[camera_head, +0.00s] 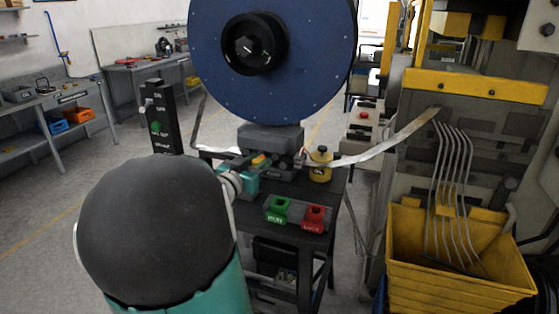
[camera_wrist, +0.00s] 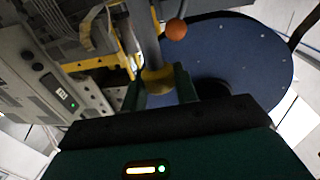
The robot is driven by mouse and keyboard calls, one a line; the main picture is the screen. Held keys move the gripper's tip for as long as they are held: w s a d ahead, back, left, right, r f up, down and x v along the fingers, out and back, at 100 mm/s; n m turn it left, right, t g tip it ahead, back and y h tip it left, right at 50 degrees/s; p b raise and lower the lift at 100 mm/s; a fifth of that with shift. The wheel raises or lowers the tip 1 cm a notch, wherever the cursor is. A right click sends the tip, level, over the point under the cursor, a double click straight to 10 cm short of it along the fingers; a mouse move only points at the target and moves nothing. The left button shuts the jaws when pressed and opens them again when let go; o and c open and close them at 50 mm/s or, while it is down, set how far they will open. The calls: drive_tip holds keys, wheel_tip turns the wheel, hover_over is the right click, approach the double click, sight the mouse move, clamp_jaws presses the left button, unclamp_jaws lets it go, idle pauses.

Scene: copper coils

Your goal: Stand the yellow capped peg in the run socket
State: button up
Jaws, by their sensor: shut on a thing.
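In the wrist view my gripper (camera_wrist: 160,90) is shut on the yellow cap of the peg (camera_wrist: 157,79); a grey shaft runs away from the cap, up the picture. In the head view my gripper (camera_head: 258,172) is above the left part of the small black table, and a bit of yellow-orange shows at it; the peg's tilt is unclear there. A green socket block (camera_head: 277,209) and a red socket block (camera_head: 314,217) sit side by side on the table's front. Their labels are too small to read surely. My gripper is above and left of the green block, apart from it.
A large blue coil reel (camera_head: 300,90) stands behind the table, also in the wrist view (camera_wrist: 235,55). A yellow container with a dark top (camera_head: 320,166) stands on the black table (camera_head: 335,195). A metal strip (camera_head: 390,138) runs right toward a machine above a yellow bin (camera_head: 455,280).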

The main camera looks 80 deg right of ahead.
drive_tip(key=s+r+m+g, duration=0.1)
drive_tip(key=s+g, duration=0.1)
drive_tip(key=s, duration=0.4)
wheel_tip(320, 180, down, 7)
drive_tip(key=shift+d+r, duration=0.15)
drive_tip(key=shift+d, duration=0.15)
idle(0.4)
drive_tip(key=o, duration=1.1)
drive_tip(key=shift+c, duration=0.2)
drive_tip(key=shift+a, duration=0.1)
drive_tip(key=v, duration=1.3)
drive_tip(key=shift+w+a+r, duration=0.15)
drive_tip(key=shift+a+r, duration=0.15)
